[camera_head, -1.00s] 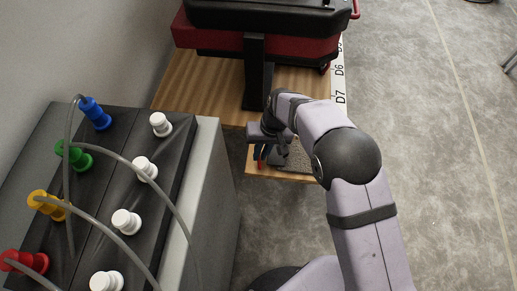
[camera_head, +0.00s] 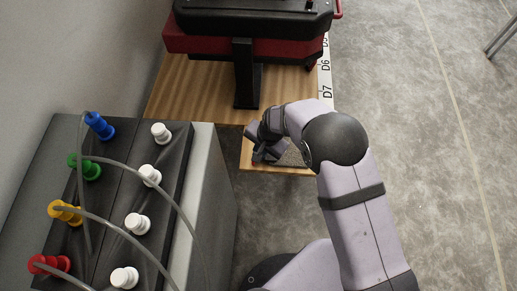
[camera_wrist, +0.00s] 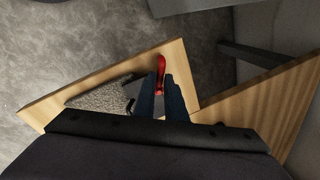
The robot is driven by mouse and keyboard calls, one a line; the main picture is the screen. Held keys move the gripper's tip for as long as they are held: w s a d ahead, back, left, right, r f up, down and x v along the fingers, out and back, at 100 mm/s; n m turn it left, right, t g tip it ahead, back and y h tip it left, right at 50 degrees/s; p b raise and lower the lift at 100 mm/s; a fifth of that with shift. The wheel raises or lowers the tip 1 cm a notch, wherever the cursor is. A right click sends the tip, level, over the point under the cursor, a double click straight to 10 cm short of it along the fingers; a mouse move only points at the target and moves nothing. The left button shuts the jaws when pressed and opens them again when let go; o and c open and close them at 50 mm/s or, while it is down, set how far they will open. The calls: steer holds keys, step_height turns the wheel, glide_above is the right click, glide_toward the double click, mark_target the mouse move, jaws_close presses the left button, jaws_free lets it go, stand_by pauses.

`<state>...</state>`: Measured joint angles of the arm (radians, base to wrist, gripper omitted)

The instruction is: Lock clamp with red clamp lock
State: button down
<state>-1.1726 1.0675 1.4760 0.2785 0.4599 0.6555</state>
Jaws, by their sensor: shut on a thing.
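The red clamp lock (camera_wrist: 161,66) shows in the wrist view between the tips of my gripper (camera_wrist: 162,88), which is shut on it. In the head view my gripper (camera_head: 262,152) is over the small wooden board at the end of the bench, and its fingers are mostly hidden by the wrist. A grey metal clamp part (camera_wrist: 128,92) lies beside the fingers in the wrist view. Whether the clamp is locked cannot be told.
The wooden board (camera_head: 290,168) has a grey textured piece (camera_wrist: 97,93) on it. A red and black machine (camera_head: 245,45) stands on the bench behind. A grey box (camera_head: 185,175) with coloured and white knobs and hoses stands at left.

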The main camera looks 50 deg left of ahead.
steer(key=shift+w, duration=0.1)
stand_by(0.3)
steer(key=c, duration=1.8)
jaws_free()
steer(key=shift+w+d+r+p, duration=0.1)
steer(key=shift+d+r, duration=0.15)
steer(key=shift+r, duration=0.95)
steer(key=shift+d+r+p, duration=0.15)
steer(key=shift+d+r, duration=0.05)
steer(key=shift+r, duration=1.05)
steer(key=shift+w+d+r+p, duration=0.1)
steer(key=shift+d+r, duration=0.15)
steer(key=shift+r, duration=0.95)
